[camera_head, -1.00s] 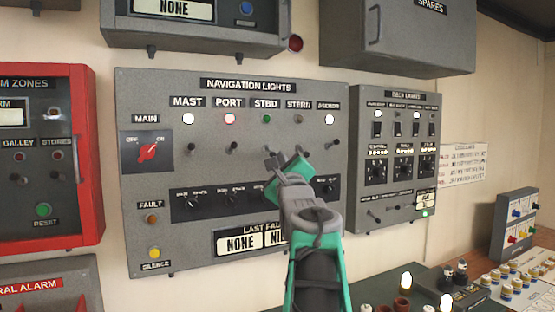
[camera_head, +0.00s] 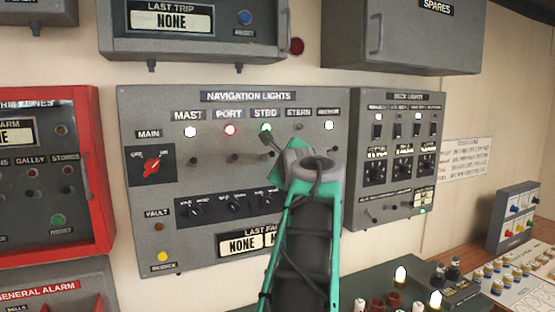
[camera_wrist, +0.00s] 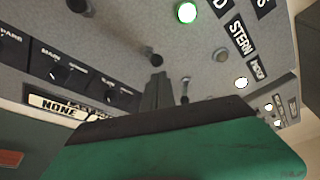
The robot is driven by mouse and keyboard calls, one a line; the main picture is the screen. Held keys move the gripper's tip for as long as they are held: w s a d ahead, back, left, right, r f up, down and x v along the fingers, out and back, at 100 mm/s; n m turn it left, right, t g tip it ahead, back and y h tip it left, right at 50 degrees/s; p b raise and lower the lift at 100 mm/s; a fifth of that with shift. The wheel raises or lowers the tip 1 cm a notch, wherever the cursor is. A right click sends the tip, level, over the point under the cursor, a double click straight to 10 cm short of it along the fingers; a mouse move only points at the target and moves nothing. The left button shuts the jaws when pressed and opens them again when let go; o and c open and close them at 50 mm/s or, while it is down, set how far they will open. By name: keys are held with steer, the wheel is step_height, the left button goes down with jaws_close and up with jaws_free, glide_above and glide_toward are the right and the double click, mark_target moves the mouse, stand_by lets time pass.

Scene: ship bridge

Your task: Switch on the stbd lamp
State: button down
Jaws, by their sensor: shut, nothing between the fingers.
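The navigation lights panel (camera_head: 135,105) fills the middle of the head view. Its STBD lamp (camera_head: 266,128) glows green; the lit green lamp also shows in the wrist view (camera_wrist: 186,12). My gripper (camera_head: 268,141) is shut and empty, raised in front of the panel just below the STBD lamp, and it hides part of the switch row there. In the wrist view the closed fingers (camera_wrist: 158,88) point at the panel. A small lever knob (camera_wrist: 157,60), seemingly the STBD switch, is right at the fingertips; I cannot tell whether they touch.
The MAST lamp (camera_head: 190,131) is white, the PORT lamp (camera_head: 230,129) is red, and the STERN lamp is unlit in the wrist view (camera_wrist: 221,54). Another lever (camera_wrist: 185,90) stands close right of the fingers. The deck lights panel (camera_head: 356,150) adjoins on the right; a red alarm box (camera_head: 98,170) is left.

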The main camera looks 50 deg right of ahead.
steer(key=s+a+b, duration=0.2)
steer(key=s+a, duration=0.2)
steer(key=s, duration=0.4)
steer(key=shift+s+a+r+b, duration=0.15)
steer(key=shift+a+r+b, duration=0.15)
steer(key=shift+b, duration=0.05)
